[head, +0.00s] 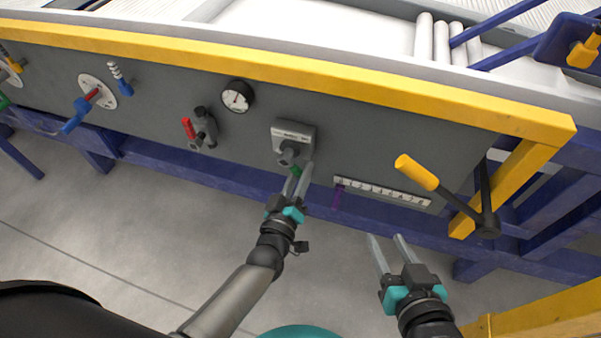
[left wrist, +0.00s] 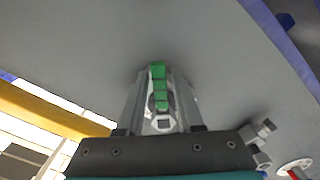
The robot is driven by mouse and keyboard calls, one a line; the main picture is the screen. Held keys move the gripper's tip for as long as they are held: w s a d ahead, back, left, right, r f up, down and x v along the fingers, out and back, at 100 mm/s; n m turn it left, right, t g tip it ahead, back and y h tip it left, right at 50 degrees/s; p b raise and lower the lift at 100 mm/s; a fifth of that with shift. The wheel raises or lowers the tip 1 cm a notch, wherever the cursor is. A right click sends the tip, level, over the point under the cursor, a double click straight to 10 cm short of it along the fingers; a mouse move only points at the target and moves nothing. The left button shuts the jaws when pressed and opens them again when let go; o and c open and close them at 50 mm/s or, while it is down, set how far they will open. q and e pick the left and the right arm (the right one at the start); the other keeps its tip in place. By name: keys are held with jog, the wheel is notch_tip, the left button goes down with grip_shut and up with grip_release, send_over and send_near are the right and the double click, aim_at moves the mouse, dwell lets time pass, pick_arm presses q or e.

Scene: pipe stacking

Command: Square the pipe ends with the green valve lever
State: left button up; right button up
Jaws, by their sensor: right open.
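The green valve lever (head: 295,171) sits low on the grey panel, just below a grey box with a dark knob. It is mostly hidden in the head view by my left gripper (head: 300,177). In the left wrist view the green lever (left wrist: 158,85) lies between the two fingers of my left gripper (left wrist: 160,82), which look closed onto its sides. A pale nut shows at the lever's near end. My right gripper (head: 386,239) is open and empty, below the panel's right part.
A yellow-handled black lever (head: 417,172) stands at the panel's right end, above my right gripper. A yellow rail (head: 330,81) runs along the top.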

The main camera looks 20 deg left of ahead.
pick_arm(q)
grip_shut()
dwell(1.1)
